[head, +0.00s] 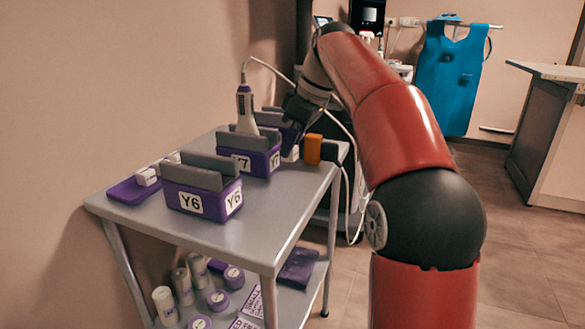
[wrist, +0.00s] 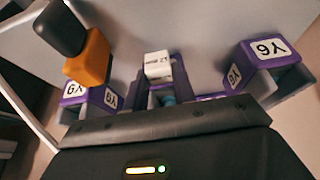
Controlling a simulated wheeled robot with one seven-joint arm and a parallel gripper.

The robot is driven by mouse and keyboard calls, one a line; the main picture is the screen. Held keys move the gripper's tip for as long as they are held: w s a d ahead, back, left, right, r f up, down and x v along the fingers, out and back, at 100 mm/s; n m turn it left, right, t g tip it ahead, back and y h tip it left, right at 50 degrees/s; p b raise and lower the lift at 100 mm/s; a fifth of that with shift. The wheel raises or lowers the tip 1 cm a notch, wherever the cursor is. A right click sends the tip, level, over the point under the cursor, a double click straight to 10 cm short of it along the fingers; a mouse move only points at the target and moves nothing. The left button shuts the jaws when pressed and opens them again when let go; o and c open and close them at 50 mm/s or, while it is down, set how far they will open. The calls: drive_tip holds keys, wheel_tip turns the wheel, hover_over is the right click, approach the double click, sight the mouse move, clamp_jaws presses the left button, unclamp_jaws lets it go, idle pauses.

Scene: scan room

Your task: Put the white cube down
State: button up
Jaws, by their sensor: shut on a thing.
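The white cube (head: 290,154) shows in the head view at the tip of my gripper (head: 296,138), low over the far right part of the grey cart top (head: 262,208). My gripper is shut on it. I cannot tell whether the cube touches the cart top.
An orange block with a dark end (head: 313,149) stands just right of the cube. A purple tray (head: 126,192) holds white cubes. The cart's front right is clear.

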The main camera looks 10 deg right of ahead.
sight(296, 150)
drive_tip(key=shift+f+b, duration=0.65)
drive_tip(key=shift+f, duration=1.25)
drive_tip(key=shift+f, duration=0.15)
drive_tip(key=o, duration=0.9)
drive_tip(key=shift+o, duration=0.2)
drive_tip(key=p+v, duration=0.4)
drive_tip(key=v, duration=0.8)
drive_tip(key=shift+r, duration=0.2)
